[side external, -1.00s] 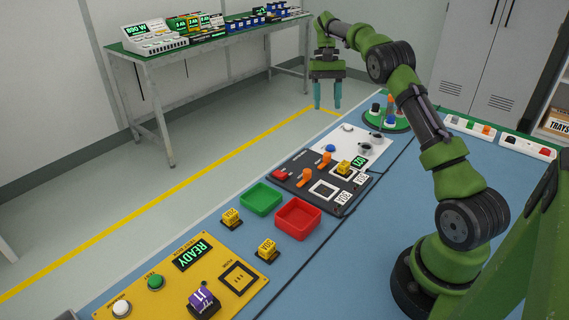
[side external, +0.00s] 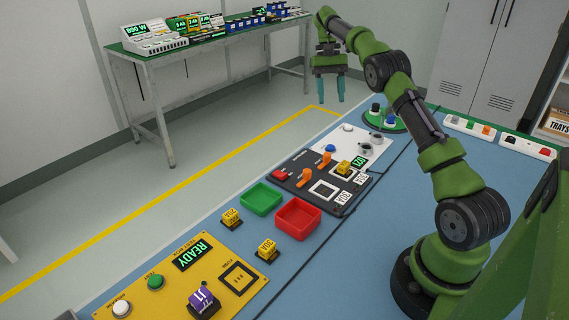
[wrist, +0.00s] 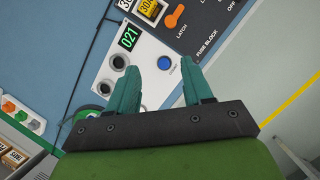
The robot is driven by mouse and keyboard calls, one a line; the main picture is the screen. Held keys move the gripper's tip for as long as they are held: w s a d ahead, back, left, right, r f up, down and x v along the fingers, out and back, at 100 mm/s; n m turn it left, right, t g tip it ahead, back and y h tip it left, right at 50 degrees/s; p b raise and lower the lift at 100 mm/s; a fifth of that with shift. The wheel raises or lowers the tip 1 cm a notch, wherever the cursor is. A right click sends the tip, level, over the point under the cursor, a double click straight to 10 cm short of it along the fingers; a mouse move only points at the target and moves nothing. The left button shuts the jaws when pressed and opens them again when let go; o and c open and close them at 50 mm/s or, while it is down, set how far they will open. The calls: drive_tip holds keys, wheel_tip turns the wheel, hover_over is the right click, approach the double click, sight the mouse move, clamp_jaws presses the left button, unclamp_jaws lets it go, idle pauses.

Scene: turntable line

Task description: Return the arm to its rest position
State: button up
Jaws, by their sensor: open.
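My gripper (side external: 330,88) hangs in the air near the far end of the blue bench, with its teal fingers apart and nothing between them. In the wrist view my gripper (wrist: 163,98) also shows open and empty, above a white panel with a blue button (wrist: 165,63), dark round knobs and a green "021" display (wrist: 129,38). My arm is bent, and the gripper points down well clear of the bench top.
On the blue bench (side external: 340,262) stand a yellow test panel (side external: 176,285), a green tray (side external: 261,199), a red tray (side external: 298,218), yellow fuses (side external: 231,217), a black fuse block (side external: 323,180) and a green turntable (side external: 385,122). A side table (side external: 160,62) stands at the back.

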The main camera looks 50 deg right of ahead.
drive_tip(key=s+a+r+n+t, duration=0.1)
drive_tip(key=s+a+r+t, duration=0.1)
drive_tip(key=s+a, duration=0.4)
drive_tip(key=s+a+r+n+t, duration=0.2)
drive_tip(key=s+a+t, duration=0.3)
drive_tip(key=a, duration=0.9)
drive_tip(key=s+a+r+n+t, duration=0.2)
drive_tip(key=s+a+t, duration=0.1)
drive_tip(key=s+a, duration=0.6)
drive_tip(key=shift+a+r+t, duration=0.3)
drive_tip(key=shift+a, duration=0.4)
